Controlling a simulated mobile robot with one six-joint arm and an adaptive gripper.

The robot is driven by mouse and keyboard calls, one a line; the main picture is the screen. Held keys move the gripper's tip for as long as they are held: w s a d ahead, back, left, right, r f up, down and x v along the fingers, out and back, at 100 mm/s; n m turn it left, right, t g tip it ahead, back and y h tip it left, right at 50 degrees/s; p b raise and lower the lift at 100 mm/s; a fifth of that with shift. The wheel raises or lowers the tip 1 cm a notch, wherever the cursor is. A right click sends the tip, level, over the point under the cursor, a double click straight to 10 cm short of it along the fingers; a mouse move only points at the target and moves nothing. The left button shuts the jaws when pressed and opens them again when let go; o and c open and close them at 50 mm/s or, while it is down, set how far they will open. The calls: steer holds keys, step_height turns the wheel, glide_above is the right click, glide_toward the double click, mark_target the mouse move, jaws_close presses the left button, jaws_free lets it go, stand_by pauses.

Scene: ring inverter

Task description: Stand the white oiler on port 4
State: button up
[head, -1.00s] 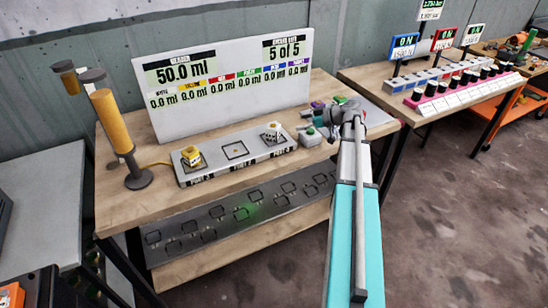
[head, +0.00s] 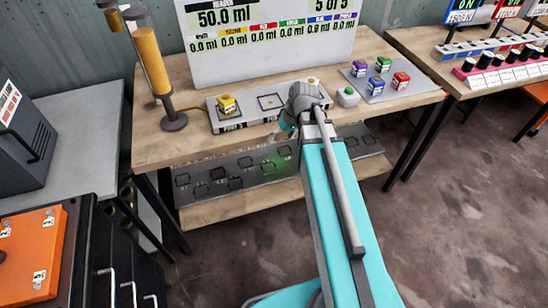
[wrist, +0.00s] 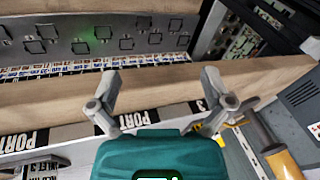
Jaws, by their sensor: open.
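The oiler on the right-hand pad of the grey port strip (head: 245,122) is mostly hidden behind my arm in the head view. Only a pale top with an orange spot (head: 313,81) shows, and it seems to be the white oiler. The middle pad (head: 271,101) of the strip is bare; it appears to be port 4. A yellow oiler (head: 227,104) stands on the left pad, port 3. My gripper (wrist: 160,76) is open and empty in the wrist view, fingers spread over the table's front edge. In the head view it is low in front of the strip, partly hidden by my arm.
An orange column (head: 153,62) stands left of the strip. Purple, green, blue and red oilers stand on a grey tray (head: 377,92) at the right, beside a green-button box (head: 347,96). A display board (head: 270,60) is behind. A lower shelf panel (head: 210,188) has square outlines.

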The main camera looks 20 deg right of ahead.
steer(key=s+a+f+m+g+h, duration=0.1)
steer(key=s+a+m+h, duration=0.1)
steer(key=s, duration=0.4)
steer(key=shift+s+a+m+h, duration=0.4)
steer(key=shift+a+h, duration=0.4)
steer(key=shift+a, duration=0.35)
